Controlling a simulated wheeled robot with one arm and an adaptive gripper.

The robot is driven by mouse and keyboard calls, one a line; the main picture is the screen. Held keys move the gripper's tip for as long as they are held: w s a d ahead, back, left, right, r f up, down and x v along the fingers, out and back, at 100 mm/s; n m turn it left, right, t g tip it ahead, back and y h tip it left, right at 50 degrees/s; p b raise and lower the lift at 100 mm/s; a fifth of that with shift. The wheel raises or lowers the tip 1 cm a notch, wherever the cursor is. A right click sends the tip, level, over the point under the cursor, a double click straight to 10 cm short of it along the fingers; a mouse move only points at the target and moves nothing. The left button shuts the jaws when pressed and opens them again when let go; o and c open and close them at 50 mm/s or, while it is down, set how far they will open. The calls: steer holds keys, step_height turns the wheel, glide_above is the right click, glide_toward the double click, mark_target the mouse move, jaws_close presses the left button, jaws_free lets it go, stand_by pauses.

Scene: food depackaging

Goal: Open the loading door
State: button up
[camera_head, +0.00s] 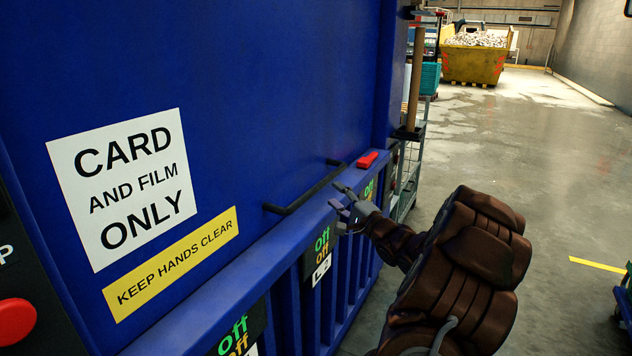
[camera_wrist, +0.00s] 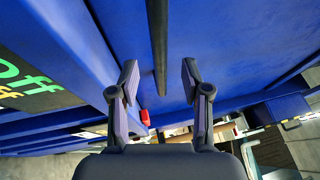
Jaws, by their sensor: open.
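The blue loading door (camera_head: 270,90) fills the left of the head view and looks closed. It carries a white "CARD AND FILM ONLY" sign (camera_head: 125,185) and a yellow "KEEP HANDS CLEAR" strip (camera_head: 172,264). A black bar handle (camera_head: 305,190) runs along its lower edge. A red piece (camera_head: 367,160) sits by the handle's far end. My gripper (camera_head: 338,196) is open and empty beside the handle. In the wrist view the handle (camera_wrist: 158,45) lines up with the gap between my open fingers (camera_wrist: 160,82); whether it lies between them in depth I cannot tell.
Panels with "off" lettering (camera_head: 322,243) sit on the ledge front below the door. A red button (camera_head: 15,320) is at the lower left. A wire trolley (camera_head: 408,170) stands past the machine. A yellow skip (camera_head: 473,64) is far back. The grey floor (camera_head: 520,130) to the right is largely clear.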

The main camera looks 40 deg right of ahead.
mark_target(322, 184)
steer(key=shift+p+x, duration=0.4)
steer(key=shift+x, duration=3.2)
steer(key=shift+a, duration=0.15)
jaws_close()
